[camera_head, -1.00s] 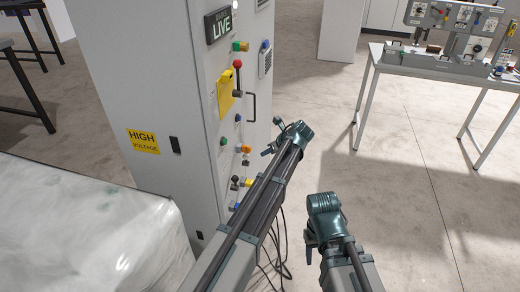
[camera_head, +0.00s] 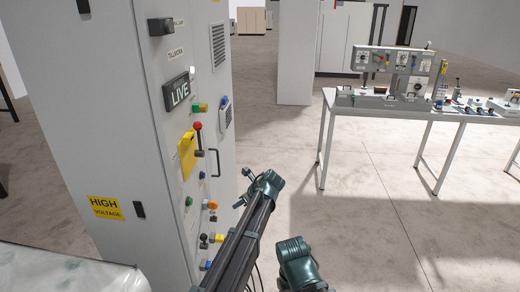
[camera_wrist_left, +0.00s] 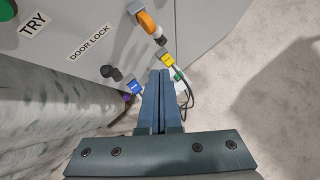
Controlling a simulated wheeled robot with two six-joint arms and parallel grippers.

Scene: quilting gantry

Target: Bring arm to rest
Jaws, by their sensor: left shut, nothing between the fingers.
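My left arm (camera_head: 240,240) reaches up from the bottom of the head view, its teal wrist joint just right of the cabinet front. In the left wrist view my left gripper (camera_wrist_left: 161,76) has its two long fingers together, with nothing between them. Its tips lie over the lower cabinet front, near the yellow and blue connectors; I cannot tell whether they touch. My right arm (camera_head: 297,263) shows only its teal joint at the bottom edge of the head view; its fingers are out of sight.
An orange handle (camera_wrist_left: 147,22) and yellow connector (camera_wrist_left: 167,61) are near the left gripper. A workbench (camera_head: 328,100) stands back right; floor between is clear.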

